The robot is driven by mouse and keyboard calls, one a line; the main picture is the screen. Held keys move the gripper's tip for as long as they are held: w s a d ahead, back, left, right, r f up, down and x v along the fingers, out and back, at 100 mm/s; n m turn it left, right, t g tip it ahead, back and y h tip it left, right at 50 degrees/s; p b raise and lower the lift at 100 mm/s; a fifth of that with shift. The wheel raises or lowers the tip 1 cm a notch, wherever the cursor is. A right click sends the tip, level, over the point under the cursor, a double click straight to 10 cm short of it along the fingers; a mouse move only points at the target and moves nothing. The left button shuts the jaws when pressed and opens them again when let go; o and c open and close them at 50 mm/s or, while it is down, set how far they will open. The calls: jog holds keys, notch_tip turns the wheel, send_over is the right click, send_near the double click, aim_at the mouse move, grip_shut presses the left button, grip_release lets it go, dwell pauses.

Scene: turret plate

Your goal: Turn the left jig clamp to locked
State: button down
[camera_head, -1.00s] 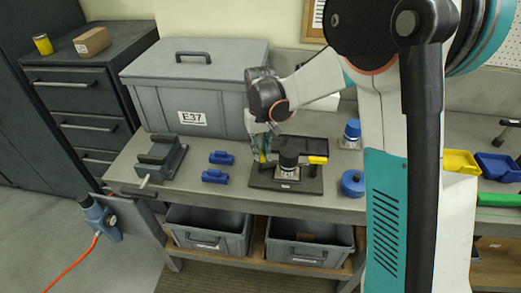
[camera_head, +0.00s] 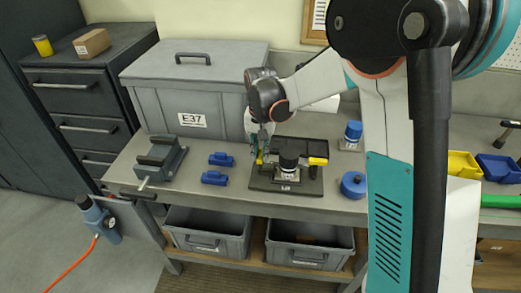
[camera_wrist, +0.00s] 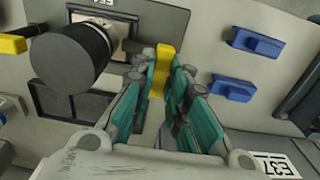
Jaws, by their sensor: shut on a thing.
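The jig (camera_head: 262,182) is a dark plate on the bench with a black cylinder (camera_head: 288,160) standing at its middle. The left jig clamp (camera_head: 260,158) shows a yellow handle at the plate's left side, partly hidden by my gripper (camera_head: 263,148). In the wrist view, my gripper (camera_wrist: 163,78) has its teal-padded fingers on both sides of this yellow handle (camera_wrist: 162,62) and is shut on it. The right jig clamp (camera_head: 318,161) has a yellow handle lying sideways; it also shows in the wrist view (camera_wrist: 12,44).
Two blue clamp-like parts (camera_head: 221,159) and a grey vise (camera_head: 161,161) lie left of the jig. A grey lidded box (camera_head: 190,90) stands behind. Blue round parts (camera_head: 353,185) are at the right. Bare bench lies along the front edge.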

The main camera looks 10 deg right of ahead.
jog(key=c, duration=1.6)
grip_release()
jog(key=shift+o, duration=0.2)
notch_tip(320, 180, up, 12)
jog(key=shift+s+r, duration=0.1)
jog(key=s+d+r+n+t+b, duration=0.1)
jog(key=s+d+t+b, duration=0.15)
jog(key=s, duration=0.45)
jog(key=s+d+r+n+t+b, duration=0.1)
jog(key=s+d, duration=0.2)
jog(key=s, duration=0.4)
jog(key=s+d+f+n+t+b, duration=0.1)
jog(key=s+f+t, duration=0.1)
jog(key=s, duration=0.4)
jog(key=s+d+f+t+b, duration=0.1)
jog(key=s+d+f+b, duration=0.1)
jog(key=s+f, duration=0.2)
jog(key=shift+s+n+t, duration=0.35)
jog(key=shift+s+n, duration=0.05)
jog(key=shift+s, duration=0.45)
